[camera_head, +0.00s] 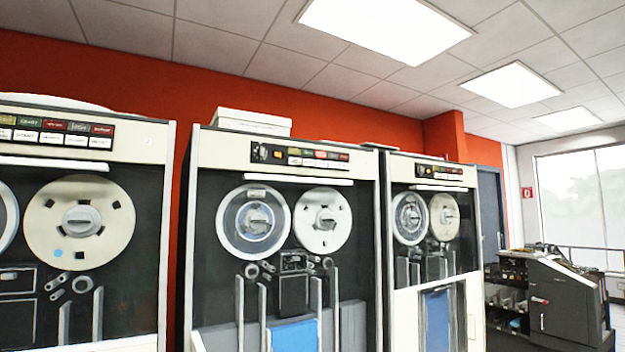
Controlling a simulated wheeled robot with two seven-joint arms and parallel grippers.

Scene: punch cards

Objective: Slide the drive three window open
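Three tape drives stand in a row: a left drive (150,142), a middle drive (215,147) and a right drive (398,170). I cannot read which one is drive three. Each has a dark front with two reels and a pale horizontal bar under its button panel: the left bar (55,163), the middle bar (299,181) and the right bar (438,188). The glass is too clear to tell where each window's edges lie. Neither of my grippers is in view.
A white box (250,122) lies on top of the middle drive. A dark grey machine (565,295) with a slanted top stands at the right, near a large window (585,200). A dark door (489,210) is behind the right drive.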

